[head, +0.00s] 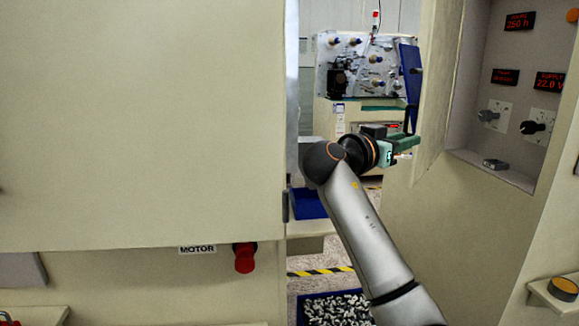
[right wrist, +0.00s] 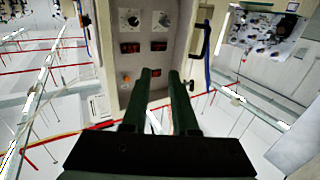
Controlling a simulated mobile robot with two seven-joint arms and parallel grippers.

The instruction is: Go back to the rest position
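My right arm reaches up from the lower right in the head view. My right gripper (head: 410,142) is raised in the gap between two cream cabinets, its green fingers pointing right. In the right wrist view, the two dark green fingers (right wrist: 160,74) stand apart with a narrow gap, and nothing is between them. My left gripper is in neither view.
A large cream cabinet panel (head: 140,120) fills the left, with a red knob (head: 244,258) below. A cabinet with dials and red displays (head: 520,21) stands at right, its side edge near the gripper. A spindle machine (head: 360,65) stands behind. A blue bin (head: 335,306) sits low.

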